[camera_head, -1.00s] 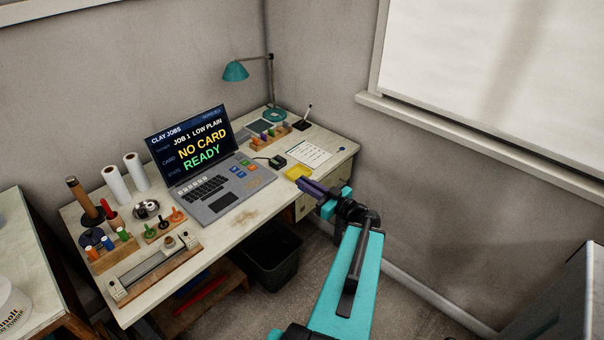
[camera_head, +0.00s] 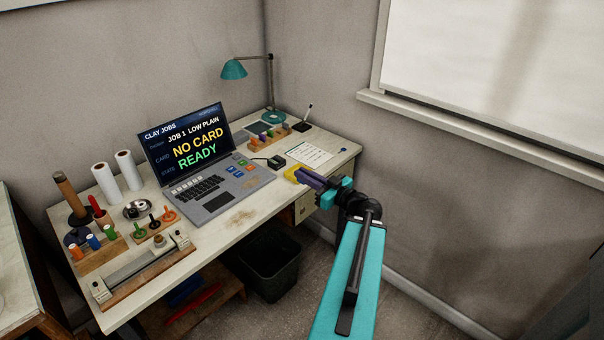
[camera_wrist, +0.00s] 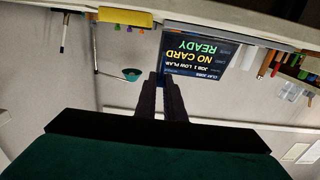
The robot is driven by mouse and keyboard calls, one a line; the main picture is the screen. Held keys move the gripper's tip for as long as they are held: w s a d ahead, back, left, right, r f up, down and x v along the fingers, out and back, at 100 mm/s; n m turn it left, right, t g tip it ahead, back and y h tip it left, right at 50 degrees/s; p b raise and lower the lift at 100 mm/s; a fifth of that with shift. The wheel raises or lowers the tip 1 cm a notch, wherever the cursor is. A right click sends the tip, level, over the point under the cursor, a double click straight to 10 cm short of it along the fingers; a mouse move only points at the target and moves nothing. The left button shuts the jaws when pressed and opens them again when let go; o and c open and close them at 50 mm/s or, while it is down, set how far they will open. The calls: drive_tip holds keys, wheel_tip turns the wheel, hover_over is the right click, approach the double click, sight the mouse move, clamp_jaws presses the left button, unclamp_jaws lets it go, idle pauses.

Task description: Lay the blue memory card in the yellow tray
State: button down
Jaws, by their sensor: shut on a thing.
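The yellow tray (camera_head: 291,174) sits on the desk near its front right edge, right of the laptop. My gripper (camera_head: 302,176) has its purple fingers pointing left, with the tips at the tray's right side in the head view. I cannot tell how high they are above it. In the wrist view, which is upside down, my fingers (camera_wrist: 160,82) are close together, with a small bluish sliver of the memory card (camera_wrist: 160,80) between the tips. The card is mostly hidden by the fingers. The yellow tray (camera_wrist: 125,17) shows at the top of the wrist view.
The laptop (camera_head: 215,190) reads "NO CARD READY". A small dark card reader (camera_head: 276,162), a paper sheet (camera_head: 309,154) and a wooden rack (camera_head: 270,138) stand behind the tray. A teal lamp (camera_head: 234,69) is at the back. A black bin (camera_head: 268,272) stands below the desk front.

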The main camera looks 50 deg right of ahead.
drive_tip(key=shift+w+d+f+b, duration=0.3)
drive_tip(key=shift+w+d+b, duration=0.55)
drive_tip(key=shift+b, duration=3.95)
drive_tip(key=shift+w+d+f+b, duration=0.15)
drive_tip(key=shift+w+d+b, duration=0.25)
drive_tip(key=shift+w+d, duration=2.15)
drive_tip(key=shift+s, duration=0.1)
drive_tip(key=shift+w+d, duration=0.35)
drive_tip(key=shift+d, duration=0.05)
drive_tip(key=shift+f+b, duration=0.6)
drive_tip(key=shift+f, duration=1.2)
drive_tip(key=c, duration=1.8)
unclamp_jaws()
drive_tip(key=shift+f, duration=0.15)
drive_tip(key=shift+c, duration=0.2)
